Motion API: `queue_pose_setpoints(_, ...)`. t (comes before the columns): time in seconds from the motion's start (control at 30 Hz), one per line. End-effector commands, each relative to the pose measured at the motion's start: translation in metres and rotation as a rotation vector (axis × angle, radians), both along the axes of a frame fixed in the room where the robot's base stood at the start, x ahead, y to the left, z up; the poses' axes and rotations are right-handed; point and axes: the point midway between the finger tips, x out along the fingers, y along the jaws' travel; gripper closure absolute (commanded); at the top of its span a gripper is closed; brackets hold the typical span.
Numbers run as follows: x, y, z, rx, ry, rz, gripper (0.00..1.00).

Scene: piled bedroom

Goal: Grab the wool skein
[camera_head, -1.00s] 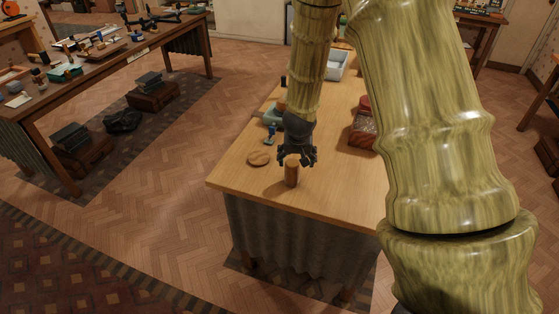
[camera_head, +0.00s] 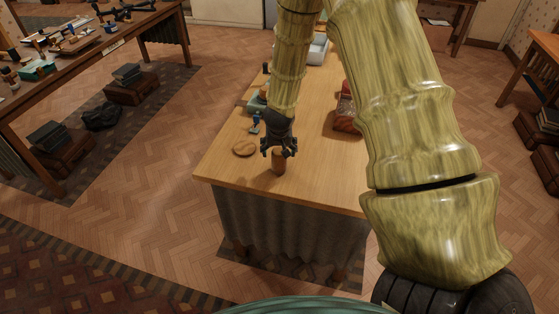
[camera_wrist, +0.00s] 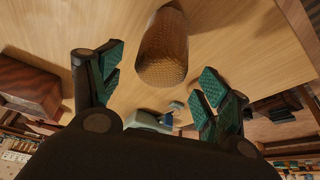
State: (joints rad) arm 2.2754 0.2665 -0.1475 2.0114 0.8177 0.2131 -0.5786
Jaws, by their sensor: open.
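An upright brown cylinder with a fine woven-looking surface, which I take to be the wool skein (camera_head: 279,163), stands near the front of the wooden table. In the wrist view the skein (camera_wrist: 163,48) shows at the top centre, between the directions of the two fingers. My gripper (camera_head: 279,150) is just above and behind it in the head view, partly covering its top. In the wrist view my gripper (camera_wrist: 160,78) has its green-padded fingers wide apart, with nothing held. I cannot tell whether a finger touches the skein.
A round wooden disc (camera_head: 245,149) lies left of the skein. A small blue object (camera_head: 255,126) and a pale green object (camera_head: 256,104) stand behind it. A reddish-brown box (camera_head: 345,118) is at the right, a white tray (camera_head: 318,51) farther back. The table front (camera_head: 310,190) is bare.

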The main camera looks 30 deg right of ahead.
Motion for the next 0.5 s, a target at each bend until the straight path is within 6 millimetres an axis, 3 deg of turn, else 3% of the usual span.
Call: queue_pose_setpoints(0.5,0.007,-0.007,-0.042,0.002,0.000,-0.003,0.24)
